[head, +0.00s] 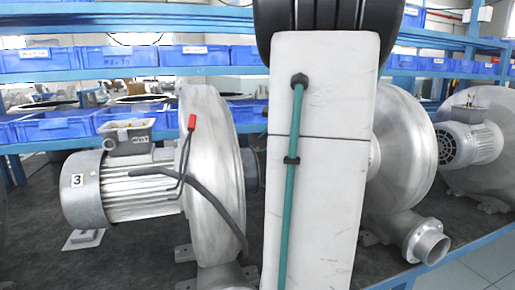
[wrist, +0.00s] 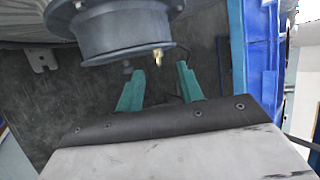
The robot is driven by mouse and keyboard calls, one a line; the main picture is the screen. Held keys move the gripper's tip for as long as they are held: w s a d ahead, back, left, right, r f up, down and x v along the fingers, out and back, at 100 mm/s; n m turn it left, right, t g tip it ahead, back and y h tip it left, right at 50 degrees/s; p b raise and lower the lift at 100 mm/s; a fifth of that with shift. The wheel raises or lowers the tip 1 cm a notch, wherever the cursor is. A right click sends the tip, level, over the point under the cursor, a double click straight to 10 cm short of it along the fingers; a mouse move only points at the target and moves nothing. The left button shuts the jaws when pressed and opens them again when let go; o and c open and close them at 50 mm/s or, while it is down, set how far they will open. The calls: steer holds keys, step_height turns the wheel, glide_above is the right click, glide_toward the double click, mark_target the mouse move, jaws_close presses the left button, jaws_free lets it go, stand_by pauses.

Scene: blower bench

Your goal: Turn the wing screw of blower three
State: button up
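Blower three (head: 120,190) stands on the left of the bench in the head view, with a "3" label on its motor and a large round silver housing. In the wrist view, its dark round flange (wrist: 115,30) is at the top. A small brass-coloured piece (wrist: 157,54), likely the wing screw, sticks out at the flange's lower edge. My gripper (wrist: 158,74) shows two green fingers, spread apart and empty, with the brass piece just beyond and between their tips. In the head view my arm hides the gripper and the screw.
Another blower (head: 405,160) stands behind and right of my arm, and a further one (head: 475,140) at the far right. Blue bins (head: 55,125) line the shelves behind. A dark cable (head: 215,200) hangs across blower three's housing. A blue post (wrist: 238,50) stands right of my fingers.

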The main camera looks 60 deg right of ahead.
mark_target(256, 150)
steer(key=x, duration=0.3)
steer(key=shift+w+f, duration=0.15)
steer(key=shift+f, duration=0.1)
jaws_close()
steer(key=shift+f+t+h, duration=0.1)
steer(key=shift+t+h, duration=0.3)
steer(key=shift+t, duration=0.3)
jaws_free()
